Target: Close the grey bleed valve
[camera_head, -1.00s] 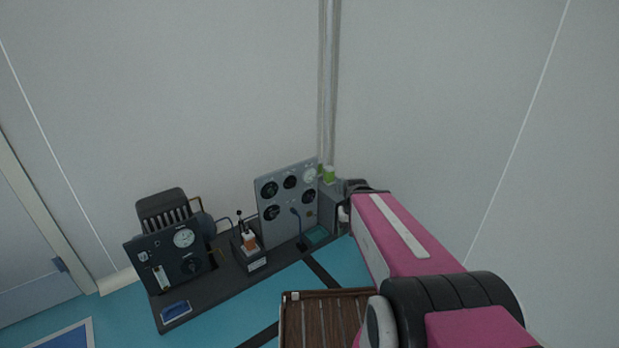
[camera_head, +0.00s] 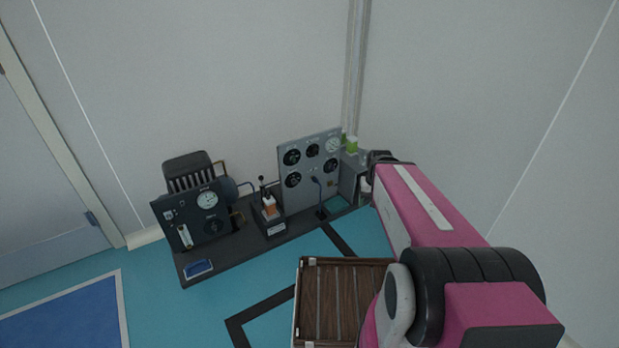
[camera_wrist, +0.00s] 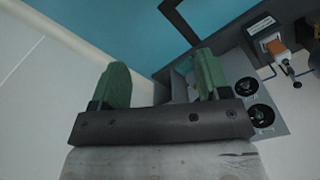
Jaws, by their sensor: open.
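I cannot make out a grey bleed valve for certain in either view. A grey panel (camera_head: 322,144) with several dark round dials or knobs stands at the back right of the dark bench in the head view. Its edge and two dark knobs (camera_wrist: 261,116) show at the right of the wrist view. A dark panel (camera_head: 180,215) with a white gauge and a black knob (camera_head: 212,226) stands at the bench's left. My gripper (camera_wrist: 162,80) is open and empty, its green fingers apart, beside the grey panel's end. In the head view my arm mostly hides it.
A blue tray (camera_head: 198,268) lies at the bench's front left. A slatted brown crate (camera_head: 318,300) stands in front. Walls close the corner behind. Blue floor is clear at front left.

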